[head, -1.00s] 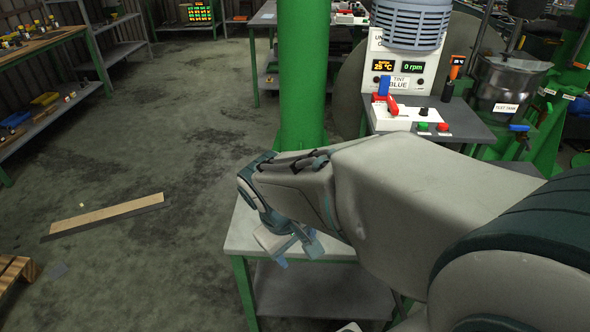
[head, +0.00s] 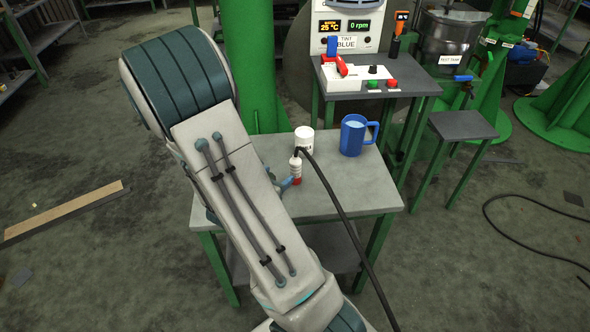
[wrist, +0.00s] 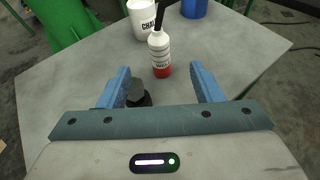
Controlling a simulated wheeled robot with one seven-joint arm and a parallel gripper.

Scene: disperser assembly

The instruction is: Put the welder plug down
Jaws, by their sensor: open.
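The welder plug (head: 295,167) is a white cylinder with a red lower band, and a black cable leaves its top. It stands upright on the grey table (head: 345,204). In the wrist view the plug (wrist: 160,53) is centred just ahead of the blue fingers, with its red base near the gap between the tips. My gripper (wrist: 161,72) is open, with its fingers apart and not touching the plug. In the head view my arm hides most of the gripper (head: 287,183). A dark round knob-like thing (wrist: 138,94) shows between the fingers, by the left one.
A white container marked CHALK (head: 304,140) stands close behind the plug, and a blue mug (head: 353,136) is to its right. The cable (head: 345,225) runs off the table's front edge. A green column (head: 250,65) rises behind.

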